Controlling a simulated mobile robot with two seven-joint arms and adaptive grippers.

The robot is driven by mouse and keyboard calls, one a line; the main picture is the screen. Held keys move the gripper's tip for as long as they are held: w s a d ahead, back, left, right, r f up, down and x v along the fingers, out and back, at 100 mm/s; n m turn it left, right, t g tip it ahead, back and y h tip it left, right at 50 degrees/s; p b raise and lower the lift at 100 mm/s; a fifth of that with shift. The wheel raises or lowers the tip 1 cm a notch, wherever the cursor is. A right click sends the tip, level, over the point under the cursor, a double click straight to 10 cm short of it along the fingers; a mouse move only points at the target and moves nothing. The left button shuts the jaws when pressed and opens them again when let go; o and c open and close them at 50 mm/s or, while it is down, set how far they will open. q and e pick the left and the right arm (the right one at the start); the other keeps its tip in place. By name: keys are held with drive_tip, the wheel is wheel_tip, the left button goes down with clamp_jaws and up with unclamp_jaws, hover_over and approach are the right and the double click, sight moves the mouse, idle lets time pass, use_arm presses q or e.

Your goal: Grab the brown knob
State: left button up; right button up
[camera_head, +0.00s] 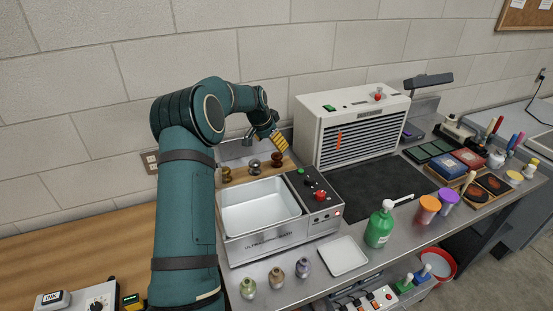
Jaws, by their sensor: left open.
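The brown knob (277,159) stands on a wooden strip behind the white basin, at the right end of a row of three knobs. A dark grey knob (255,167) and a brass-coloured knob (226,174) stand to its left. My left gripper (280,143), with yellow striped fingers, is open just above the brown knob and points down and to the right. The fingers look close to the knob's top, but I cannot tell whether they touch it. My right gripper is not in view.
The white basin (262,232) of the ultrasonic cleaner lies in front of the knobs, with a control panel (315,191) at its right. A white slatted box (350,128) stands close on the right. A tap (249,137) rises behind, near the wall.

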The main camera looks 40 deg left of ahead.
sight(275, 155)
use_arm(q)
drive_tip(key=x, duration=0.4)
drive_tip(key=shift+a, duration=0.1)
drive_tip(key=shift+s+p+x, duration=0.2)
drive_tip(key=shift+x, duration=1.1)
drive_tip(key=shift+s+p+x, duration=0.15)
drive_tip(key=shift+s+x, duration=0.1)
drive_tip(key=shift+x, duration=1.05)
drive_tip(key=shift+f, duration=0.15)
clamp_jaws()
